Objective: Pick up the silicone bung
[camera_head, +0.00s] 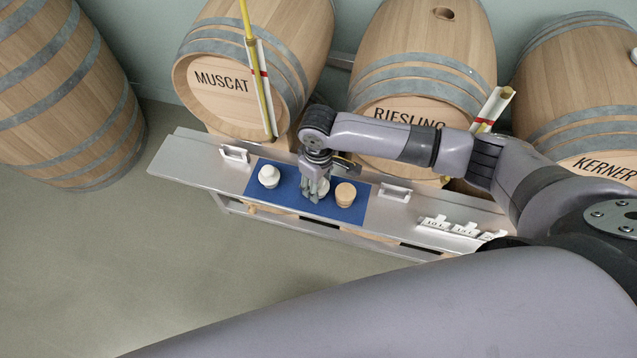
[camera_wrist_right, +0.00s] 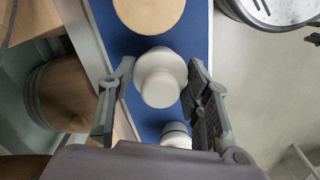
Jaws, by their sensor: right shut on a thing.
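My right gripper (camera_head: 316,194) is on the blue mat, shut on a plain off-white bung (camera_head: 324,187) between the other two bungs. In the right wrist view this bung, apparently the silicone one, shows as a smooth stepped round piece (camera_wrist_right: 159,82) between the fingers (camera_wrist_right: 160,98). It still appears to be at the mat's level. A wooden bung (camera_head: 346,194) stands just to its right. A second white bung (camera_head: 268,176), with a dark band in the wrist view (camera_wrist_right: 176,134), stands to its left. My left gripper is not in view.
The blue mat (camera_head: 290,191) lies on a narrow steel bench (camera_head: 190,163). White holders (camera_head: 234,154) (camera_head: 395,194) flank the mat, and small labelled cards (camera_head: 450,227) stand at right. Barrels marked MUSCAT (camera_head: 225,85), RIESLING (camera_head: 415,75) and KERNER (camera_head: 585,130) stand close behind. The floor in front is clear.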

